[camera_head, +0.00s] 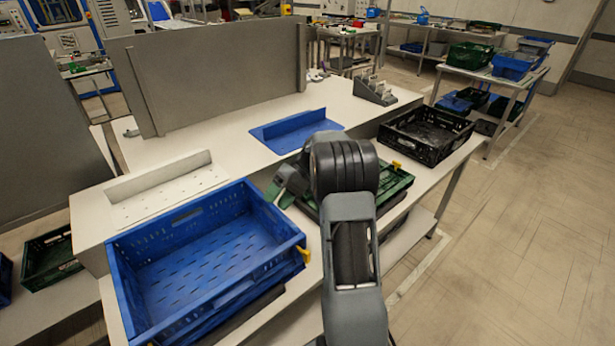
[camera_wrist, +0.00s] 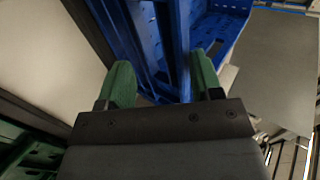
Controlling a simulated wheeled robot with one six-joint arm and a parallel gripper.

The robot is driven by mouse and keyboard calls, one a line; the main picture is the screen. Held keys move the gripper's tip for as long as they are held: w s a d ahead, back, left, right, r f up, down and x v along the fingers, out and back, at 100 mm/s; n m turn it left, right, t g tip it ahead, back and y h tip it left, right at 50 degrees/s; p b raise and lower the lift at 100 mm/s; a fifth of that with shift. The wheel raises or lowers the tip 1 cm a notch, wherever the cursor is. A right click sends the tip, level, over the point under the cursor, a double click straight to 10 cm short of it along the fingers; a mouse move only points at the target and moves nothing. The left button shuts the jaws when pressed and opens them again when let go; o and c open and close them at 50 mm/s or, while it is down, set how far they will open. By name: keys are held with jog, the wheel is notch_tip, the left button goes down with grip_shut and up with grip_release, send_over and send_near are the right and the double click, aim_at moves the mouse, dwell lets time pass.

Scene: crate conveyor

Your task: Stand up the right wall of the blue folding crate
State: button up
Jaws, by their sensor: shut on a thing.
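Part of the crate's interior shows at the upper right there. My arm hides part of the bench right of the crate in the head view.
A green crate (camera_head: 397,181) sits just right of my gripper, partly behind my arm. A black crate (camera_head: 440,147) stands farther right. A flat blue piece (camera_head: 290,133) lies behind on the bench, before a grey panel (camera_head: 215,75). Floor is clear at right.

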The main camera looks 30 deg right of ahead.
jog(key=w+d+r+p, duration=0.1)
jog(key=d+p, duration=0.5)
jog(key=d, duration=0.7)
jog(key=shift+w+d+r, duration=0.3)
jog(key=shift+w+r, duration=0.05)
jog(key=shift+r, duration=0.25)
dwell(0.7)
jog(key=p+v, duration=0.7)
jog(key=shift+r, duration=0.2)
jog(key=shift+d+f+p, duration=0.1)
jog(key=shift+d+p, duration=0.05)
jog(key=shift+p, duration=0.25)
dwell(0.6)
